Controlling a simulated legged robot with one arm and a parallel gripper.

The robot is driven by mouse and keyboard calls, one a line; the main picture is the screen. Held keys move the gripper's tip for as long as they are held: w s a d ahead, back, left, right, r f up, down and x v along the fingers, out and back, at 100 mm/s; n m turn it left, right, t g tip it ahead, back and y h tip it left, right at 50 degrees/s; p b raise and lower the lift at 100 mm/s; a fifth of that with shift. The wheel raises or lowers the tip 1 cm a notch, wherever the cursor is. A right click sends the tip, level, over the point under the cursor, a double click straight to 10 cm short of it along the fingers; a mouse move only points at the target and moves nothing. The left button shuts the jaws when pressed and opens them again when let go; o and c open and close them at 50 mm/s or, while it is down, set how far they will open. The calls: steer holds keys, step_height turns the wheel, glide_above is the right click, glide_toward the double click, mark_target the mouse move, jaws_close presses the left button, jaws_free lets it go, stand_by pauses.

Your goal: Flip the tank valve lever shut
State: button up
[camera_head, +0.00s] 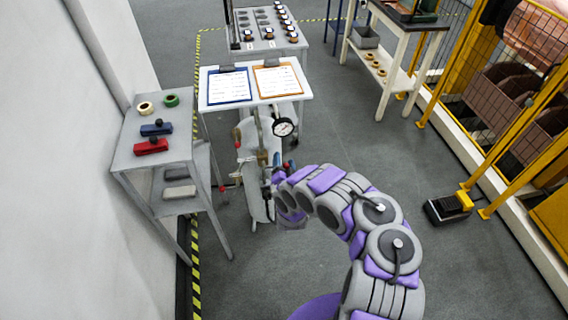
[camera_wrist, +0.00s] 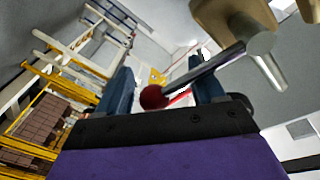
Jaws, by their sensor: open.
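The valve lever (camera_wrist: 207,72) is a silver rod with a dark red ball knob (camera_wrist: 153,97) in the wrist view. It runs up and right to a tan-brass valve body (camera_wrist: 235,20). My gripper (camera_wrist: 160,70) is open, with one dark blue finger on each side of the knob. I cannot tell whether either finger touches the knob or rod. In the head view the grey tank (camera_head: 250,160) stands left of my arm's end, with a round white gauge (camera_head: 283,127) on top. My arm's end hides part of the tank and fittings.
A grey side table (camera_head: 130,162) with tape rolls and red and blue tools stands left of the tank. A white table (camera_head: 215,107) with two clipboards is behind it. A yellow mesh fence (camera_head: 470,85) and a foot pedal (camera_head: 447,208) are right. The floor between is clear.

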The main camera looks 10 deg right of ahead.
steer(key=shift+s, duration=0.1)
jaws_close()
stand_by(0.4)
steer(key=shift+r+n+p, duration=0.45)
steer(key=shift+n+p, duration=0.05)
steer(key=shift+n, duration=0.2)
steer(key=shift+c, duration=1.2)
jaws_free()
steer(key=shift+f, duration=0.1)
steer(key=shift+o, duration=1.2)
